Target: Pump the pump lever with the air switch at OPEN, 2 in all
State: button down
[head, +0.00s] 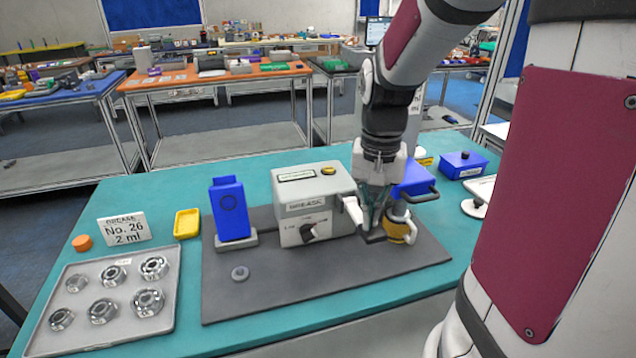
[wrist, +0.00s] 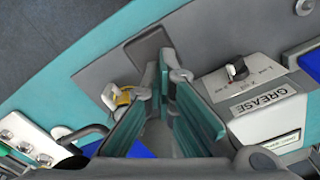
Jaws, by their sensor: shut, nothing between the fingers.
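The grey GREASE unit (head: 305,205) stands on the dark mat and also shows at the right of the wrist view (wrist: 265,112). A dark knob (head: 308,232) is on its front, seen too in the wrist view (wrist: 238,70); its markings are too small to read. My gripper (head: 373,236) is shut and empty, pointing down just right of the unit. In the wrist view its teal fingers (wrist: 167,62) converge over the mat. A yellow-brown cylinder (head: 402,230) is close beside the fingers, below a dark handle (head: 420,196). I cannot tell which part is the pump lever, or whether the fingers touch it.
A tray (head: 65,342) of bearings, a No. 26 2 ml card (head: 124,229) and a yellow dish (head: 187,223) lie left. A blue box (head: 463,165) is back right. The front mat is clear.

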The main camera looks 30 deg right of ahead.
jog(key=shift+s+r+p, duration=0.15)
jog(key=shift+r+p, duration=1.75)
jog(key=shift+r, duration=0.9)
jog(key=shift+f+b, duration=0.45)
jog(key=shift+f, duration=0.4)
jog(key=shift+f+b, duration=1.65)
jog(key=shift+f, duration=1.7)
jog(key=shift+r, duration=0.1)
notch_tip(320, 180, up, 7)
jog(key=p, duration=0.5)
jog(key=shift+r+p, duration=0.2)
jog(key=shift+p, duration=0.2)
jog(key=shift+r, duration=0.35)
